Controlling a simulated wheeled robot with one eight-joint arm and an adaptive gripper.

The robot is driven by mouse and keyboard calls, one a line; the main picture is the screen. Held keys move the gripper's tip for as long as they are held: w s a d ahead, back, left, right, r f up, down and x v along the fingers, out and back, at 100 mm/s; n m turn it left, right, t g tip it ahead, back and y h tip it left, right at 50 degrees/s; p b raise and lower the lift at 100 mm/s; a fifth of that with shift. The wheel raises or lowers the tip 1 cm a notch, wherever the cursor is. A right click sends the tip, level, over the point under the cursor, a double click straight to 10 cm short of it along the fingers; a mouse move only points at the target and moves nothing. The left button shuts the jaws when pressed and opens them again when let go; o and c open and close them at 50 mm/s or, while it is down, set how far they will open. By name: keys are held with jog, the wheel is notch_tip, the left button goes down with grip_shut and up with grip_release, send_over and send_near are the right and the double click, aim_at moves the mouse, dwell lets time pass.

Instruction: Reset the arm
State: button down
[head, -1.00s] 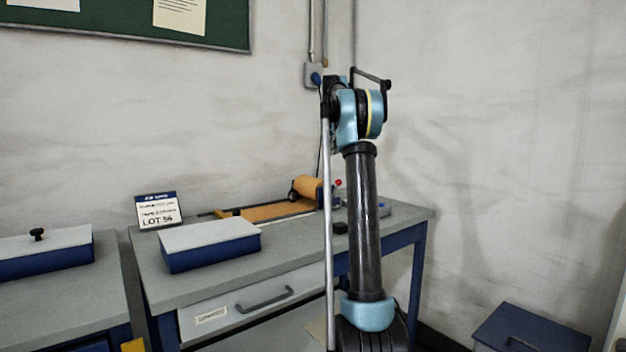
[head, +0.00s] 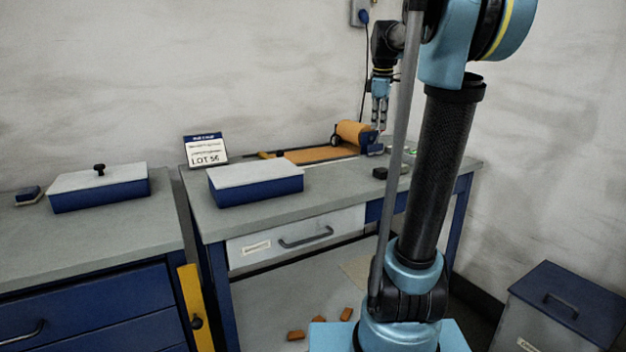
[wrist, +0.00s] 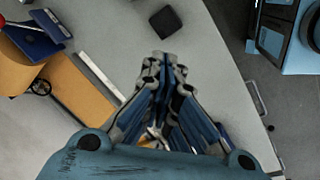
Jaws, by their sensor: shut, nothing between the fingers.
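My gripper (head: 379,118) hangs with its fingers pointing down near the back right of the grey bench (head: 225,222). It is in front of the copper foil roll (head: 353,132) in the head view. In the wrist view my gripper (wrist: 168,58) has its fingertips together with nothing between them. The bench top lies below it, with a small black block (wrist: 165,20) just beyond the tips. My arm stands upright in the right half of the head view and hides part of the bench.
A blue box with a pale lid (head: 256,180) and a LOT 56 sign (head: 205,150) stand on the bench. A second bench (head: 90,235) at left holds a knobbed box (head: 98,187). Copper-coloured pieces (head: 320,322) lie low down. A blue-lidded bin (head: 565,295) stands at right.

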jog(key=s+a+f+m, duration=0.3)
jog(key=s+f+m, duration=1)
jog(key=s+f, duration=1.7)
jog(key=shift+s+f+m, duration=0.35)
jog(key=shift+s+m, duration=0.05)
jog(key=shift+s, duration=0.6)
